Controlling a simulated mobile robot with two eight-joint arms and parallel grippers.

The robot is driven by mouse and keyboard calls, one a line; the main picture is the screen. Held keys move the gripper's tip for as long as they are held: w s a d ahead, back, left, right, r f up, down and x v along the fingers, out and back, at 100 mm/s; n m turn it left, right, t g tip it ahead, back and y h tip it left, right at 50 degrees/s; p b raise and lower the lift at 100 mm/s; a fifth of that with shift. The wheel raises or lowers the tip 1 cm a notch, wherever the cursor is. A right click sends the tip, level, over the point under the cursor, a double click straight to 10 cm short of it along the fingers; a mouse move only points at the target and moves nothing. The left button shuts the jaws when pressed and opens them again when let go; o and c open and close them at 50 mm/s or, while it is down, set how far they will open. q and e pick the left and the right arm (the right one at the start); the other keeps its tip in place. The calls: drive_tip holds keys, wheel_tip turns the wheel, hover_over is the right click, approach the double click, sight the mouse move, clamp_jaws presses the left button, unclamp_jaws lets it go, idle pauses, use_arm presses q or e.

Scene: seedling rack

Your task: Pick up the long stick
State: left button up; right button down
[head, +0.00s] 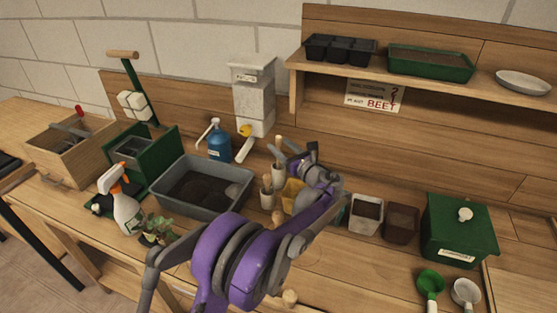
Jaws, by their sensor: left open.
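My left gripper (290,158) is at the end of the purple arm, over the back middle of the bench. Its jaws are open, by light wooden pieces that stand up from two small pale pots (278,173) (267,196). I cannot tell whether a finger touches one of them. No single thing is clearly the long stick. A rounded wooden end (290,298) shows at the bench's front edge, and another wooden bit (278,217) shows beside my forearm; my arm hides what lies between them. My right gripper is out of view.
A grey tub (205,212) stands left of my arm, with a spray bottle (124,208) and seedling (157,229) in front. A blue pump bottle (219,143) stands behind. Square pots (366,213) (402,222) and a green box (457,234) stand right. A shelf (425,78) overhangs the back.

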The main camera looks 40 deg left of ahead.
use_arm(q)
drive_tip(key=x, duration=0.5)
drive_tip(key=shift+p, duration=0.3)
drive_tip(key=shift+d, duration=0.15)
clamp_jaws()
